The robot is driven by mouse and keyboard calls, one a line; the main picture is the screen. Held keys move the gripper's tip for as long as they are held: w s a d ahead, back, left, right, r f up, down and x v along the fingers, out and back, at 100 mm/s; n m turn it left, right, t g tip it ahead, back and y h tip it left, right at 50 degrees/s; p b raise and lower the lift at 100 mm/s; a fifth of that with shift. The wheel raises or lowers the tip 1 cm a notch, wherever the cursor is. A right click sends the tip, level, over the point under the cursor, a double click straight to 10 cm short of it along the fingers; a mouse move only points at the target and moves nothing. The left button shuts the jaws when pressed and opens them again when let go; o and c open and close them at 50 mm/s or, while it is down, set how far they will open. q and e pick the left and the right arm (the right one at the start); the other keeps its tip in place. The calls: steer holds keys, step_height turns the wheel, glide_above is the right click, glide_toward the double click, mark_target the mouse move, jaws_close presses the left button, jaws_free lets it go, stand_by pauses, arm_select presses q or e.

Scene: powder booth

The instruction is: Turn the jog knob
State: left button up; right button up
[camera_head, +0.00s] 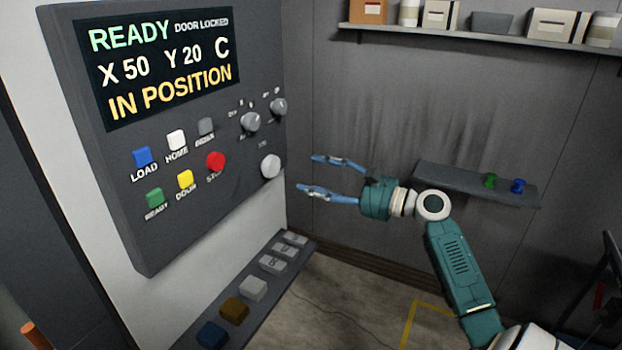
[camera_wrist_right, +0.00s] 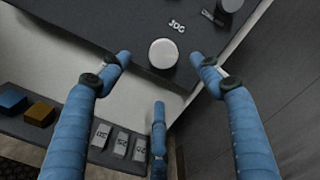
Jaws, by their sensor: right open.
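The jog knob (camera_head: 270,166) is a round, light grey knob at the lower right of the dark control panel (camera_head: 195,190). It also shows in the right wrist view (camera_wrist_right: 163,54), beside the label JOG. My right gripper (camera_head: 308,173) is open and empty, to the right of the knob and pointing at it. In the wrist view, its blue fingers spread to either side of the knob, with a third finger below. The fingers look apart from the knob. The panel's display (camera_head: 165,65) reads READY, DOOR LOCKED, X 50, Y 20 C, IN POSITION. My left gripper does not show.
Two grey knobs (camera_head: 250,122) sit above the jog knob, and a red STOP button (camera_head: 215,161) is to its left. Several coloured buttons lie further left. A ledge with blocks (camera_head: 262,275) runs below the panel. A wall shelf (camera_head: 450,178) is behind my right arm.

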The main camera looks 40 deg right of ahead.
mark_target(275, 166)
steer(key=w+a+n+b, duration=0.1)
steer(key=w+n+b, duration=0.1)
steer(key=n, duration=0.7)
steer(key=w+a+n+b, duration=0.1)
steer(key=w+n+b, duration=0.2)
steer(key=n, duration=0.6)
steer(key=w+a+n+b, duration=0.1)
steer(key=w+n+b, duration=0.2)
steer(key=w+n, duration=0.2)
steer(key=shift+w+a+r+n, duration=0.1)
steer(key=shift+n, duration=0.85)
steer(key=shift+a+r+n, duration=0.1)
steer(key=shift+n, duration=0.85)
steer(key=shift+w+a+f, duration=0.2)
steer(key=shift+w, duration=0.35)
steer(key=c, duration=1.1)
